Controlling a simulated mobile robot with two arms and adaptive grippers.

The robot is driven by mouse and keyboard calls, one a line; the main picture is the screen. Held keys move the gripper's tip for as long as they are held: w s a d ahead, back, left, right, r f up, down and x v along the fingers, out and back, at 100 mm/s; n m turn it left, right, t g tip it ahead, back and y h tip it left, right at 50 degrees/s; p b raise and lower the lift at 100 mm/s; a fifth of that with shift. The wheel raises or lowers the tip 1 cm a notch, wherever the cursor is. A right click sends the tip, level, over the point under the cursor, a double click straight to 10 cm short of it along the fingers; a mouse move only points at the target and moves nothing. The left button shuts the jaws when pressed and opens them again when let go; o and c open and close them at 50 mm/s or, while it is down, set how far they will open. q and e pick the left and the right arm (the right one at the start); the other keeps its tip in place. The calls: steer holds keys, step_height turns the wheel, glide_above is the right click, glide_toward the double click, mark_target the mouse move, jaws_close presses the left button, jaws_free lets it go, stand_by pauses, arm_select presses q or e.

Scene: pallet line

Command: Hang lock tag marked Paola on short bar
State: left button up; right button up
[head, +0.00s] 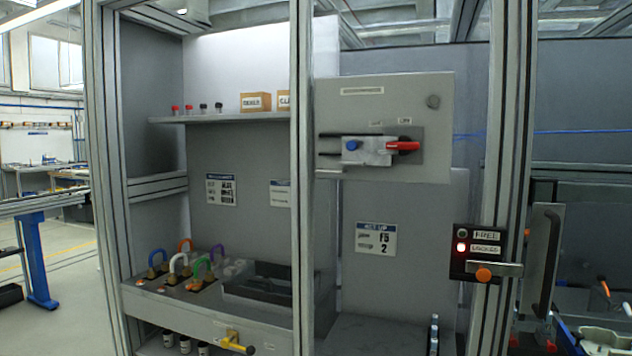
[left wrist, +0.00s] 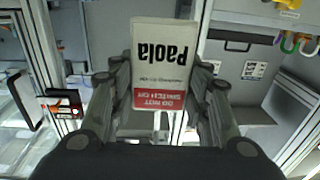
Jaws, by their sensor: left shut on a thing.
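The lock tag marked Paola (left wrist: 163,35) is a white card with black lettering and a red panel. It appears upside down in the left wrist view. My left gripper (left wrist: 160,80) is shut on it, one finger at each side. In the head view, neither gripper shows. A grey panel there carries a block with a blue knob and a red handle (head: 403,146). Two dark bars run left from this block: a longer upper bar (head: 352,134) and a lower one (head: 328,154) that looks shorter. I cannot tell for sure which is the short bar.
Padlocks with coloured shackles (head: 180,262) stand on a ledge at lower left, beside a dark tray (head: 258,285). A metal upright (head: 302,180) stands just left of the panel. A black indicator box (head: 476,245) is on the right post, with its red lamp lit.

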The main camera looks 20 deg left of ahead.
arm_select(q)
steer(key=w+a+r+y+p, duration=0.1)
steer(key=w+r+p, duration=0.5)
steer(key=r, duration=0.5)
steer(key=w+a+r+n+p, duration=0.1)
steer(key=w+r+p, duration=0.3)
steer(key=r+p, duration=0.6)
steer(key=w+a+r+y+p, duration=0.15)
steer(key=w+r+p, duration=0.35)
steer(key=r, duration=0.6)
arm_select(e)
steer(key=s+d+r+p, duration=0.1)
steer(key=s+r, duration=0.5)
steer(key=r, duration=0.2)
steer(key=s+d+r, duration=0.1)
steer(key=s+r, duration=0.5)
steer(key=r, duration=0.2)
arm_select(q)
steer(key=w+b, duration=0.4)
steer(key=w, duration=0.7)
steer(key=shift+w+f, duration=0.3)
steer(key=shift+f, duration=0.15)
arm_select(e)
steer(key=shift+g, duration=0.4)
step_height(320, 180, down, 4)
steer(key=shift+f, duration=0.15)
arm_select(q)
steer(key=shift+d+h, duration=0.1)
steer(key=shift+h, duration=0.15)
